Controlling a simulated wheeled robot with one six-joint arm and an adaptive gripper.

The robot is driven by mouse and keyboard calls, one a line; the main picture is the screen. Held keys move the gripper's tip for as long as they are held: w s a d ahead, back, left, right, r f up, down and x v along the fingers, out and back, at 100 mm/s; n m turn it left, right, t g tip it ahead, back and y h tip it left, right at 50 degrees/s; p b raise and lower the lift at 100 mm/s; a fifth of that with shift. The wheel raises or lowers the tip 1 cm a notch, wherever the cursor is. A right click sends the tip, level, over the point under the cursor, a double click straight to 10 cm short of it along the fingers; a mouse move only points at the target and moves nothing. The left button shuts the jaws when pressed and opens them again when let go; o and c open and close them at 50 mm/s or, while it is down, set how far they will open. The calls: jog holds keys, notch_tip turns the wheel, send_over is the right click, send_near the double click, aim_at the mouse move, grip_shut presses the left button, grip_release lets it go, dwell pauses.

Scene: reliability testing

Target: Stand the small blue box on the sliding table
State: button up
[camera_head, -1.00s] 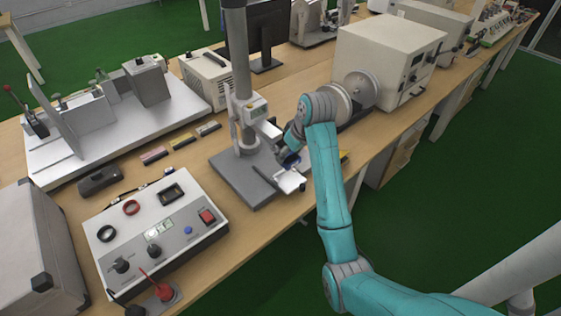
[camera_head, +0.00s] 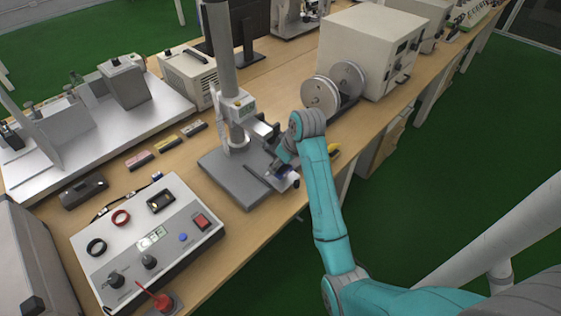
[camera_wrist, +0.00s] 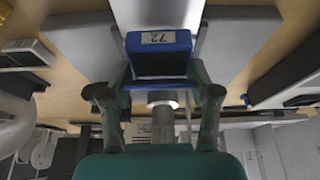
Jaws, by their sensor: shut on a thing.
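The small blue box (camera_wrist: 160,64) has a white label reading 72 and shows in the wrist view between my fingers. My gripper (camera_wrist: 158,78) is shut on it. In the head view my gripper (camera_head: 281,167) is at the front of the grey stand base, over the sliding table (camera_head: 291,182), a small silver plate mostly hidden behind the gripper. In the wrist view the bright plate (camera_wrist: 158,12) lies just past the box. I cannot tell whether the box touches it.
The stand's grey column (camera_head: 219,60) and measuring head (camera_head: 240,107) rise close behind my gripper. The grey base (camera_head: 232,180) is flat and mostly bare. A control box (camera_head: 150,235) stands at front left, a spool machine (camera_head: 335,88) at back right.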

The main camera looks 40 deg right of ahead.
jog(key=shift+f, duration=0.45)
jog(key=o, duration=1.2)
jog(key=shift+c, duration=0.2)
jog(key=shift+r, duration=0.1)
